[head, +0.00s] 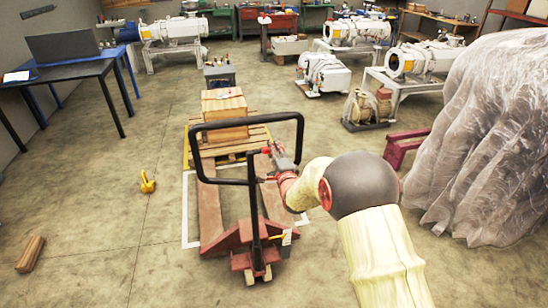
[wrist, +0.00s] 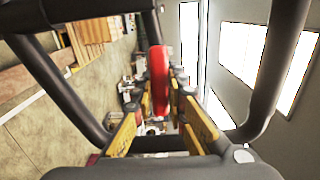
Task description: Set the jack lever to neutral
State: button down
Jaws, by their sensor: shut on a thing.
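The red pallet jack (head: 222,238) stands on the floor with its black loop handle (head: 250,118) upright. Its jack lever is a small red piece inside the loop (head: 266,150); in the wrist view the red lever (wrist: 160,78) shows between the yellow fingers. My gripper (head: 271,150) reaches in from the right to the middle of the loop. It also shows in the wrist view (wrist: 162,90), shut on the lever. The head view is too small to show the lever's exact setting.
A wooden pallet (head: 232,146) with a wooden crate (head: 224,115) stands beyond the jack. A plastic-covered bulk (head: 480,140) is at the right. A yellow object (head: 147,182) and a wood block (head: 31,254) lie left. Floor between them is clear.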

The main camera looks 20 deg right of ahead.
jog(key=shift+r+n, duration=0.2)
jog(key=shift+n, duration=0.1)
jog(key=c, duration=1.8)
grip_release()
jog(key=shift+o, duration=0.2)
jog(key=shift+s, duration=0.1)
jog(key=s, duration=1.1)
jog(key=shift+s, duration=0.4)
